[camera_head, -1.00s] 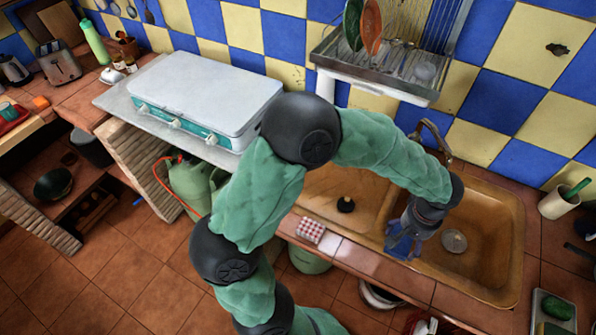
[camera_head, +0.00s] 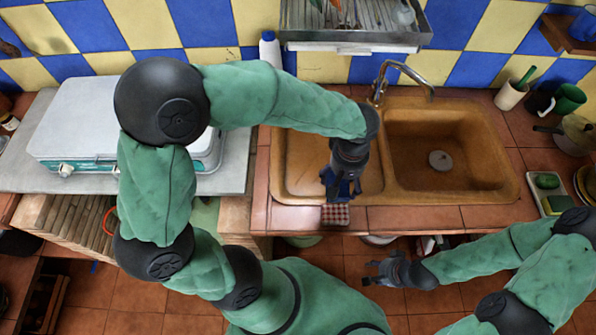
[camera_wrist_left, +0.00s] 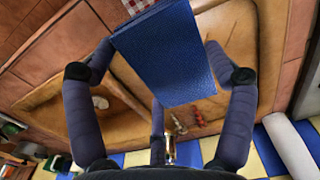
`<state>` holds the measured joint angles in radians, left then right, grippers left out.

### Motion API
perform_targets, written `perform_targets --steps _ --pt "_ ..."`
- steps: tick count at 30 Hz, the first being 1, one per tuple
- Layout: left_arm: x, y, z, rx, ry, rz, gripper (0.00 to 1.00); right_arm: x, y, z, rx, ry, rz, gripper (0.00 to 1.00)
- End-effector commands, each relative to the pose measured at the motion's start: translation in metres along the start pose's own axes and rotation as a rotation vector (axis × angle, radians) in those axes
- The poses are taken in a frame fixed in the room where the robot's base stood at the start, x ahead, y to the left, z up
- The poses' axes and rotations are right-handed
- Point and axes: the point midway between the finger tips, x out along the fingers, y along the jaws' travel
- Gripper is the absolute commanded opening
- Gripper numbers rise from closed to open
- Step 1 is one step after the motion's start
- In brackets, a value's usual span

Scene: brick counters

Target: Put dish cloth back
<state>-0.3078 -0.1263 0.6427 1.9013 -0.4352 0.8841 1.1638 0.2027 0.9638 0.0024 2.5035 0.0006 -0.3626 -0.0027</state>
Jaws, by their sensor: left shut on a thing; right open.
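The blue dish cloth, a flat textured rectangle, shows large in the left wrist view (camera_wrist_left: 165,55). My left gripper (camera_head: 341,188) is shut on it; its fingers (camera_wrist_left: 162,62) stand at the cloth's sides. In the head view the gripper points down over the front of the left sink basin (camera_head: 300,165), and most of the cloth is hidden by the fingers. A red-and-white checked item (camera_head: 335,215) lies on the tiled front edge just below the gripper. My right gripper (camera_head: 378,272) is open and empty, in front of the counter.
The right basin (camera_head: 440,135) is empty, with a curved tap (camera_head: 395,75) behind the sink. A dish rack (camera_head: 350,28) hangs above. A white-lidded stove (camera_head: 75,120) stands left. A tray with a green item (camera_head: 548,182) lies right.

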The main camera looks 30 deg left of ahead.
Motion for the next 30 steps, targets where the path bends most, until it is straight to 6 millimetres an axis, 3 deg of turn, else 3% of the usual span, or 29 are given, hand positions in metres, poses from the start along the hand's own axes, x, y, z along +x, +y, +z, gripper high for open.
perform_targets --steps 11,15,30 --pt "0.038 -0.056 -0.059 -0.008 -0.002 -0.001 0.42 0.015 0.005 -0.001 0.0 0.001 0.0 0.42" --pt "0.064 -0.069 -0.071 -0.004 -0.004 -0.003 0.42 0.022 0.008 -0.001 0.0 0.0 0.0 0.42" --pt "0.103 -0.087 -0.092 0.0 -0.002 -0.002 0.42 0.034 0.012 -0.001 0.0 0.0 0.0 0.42"
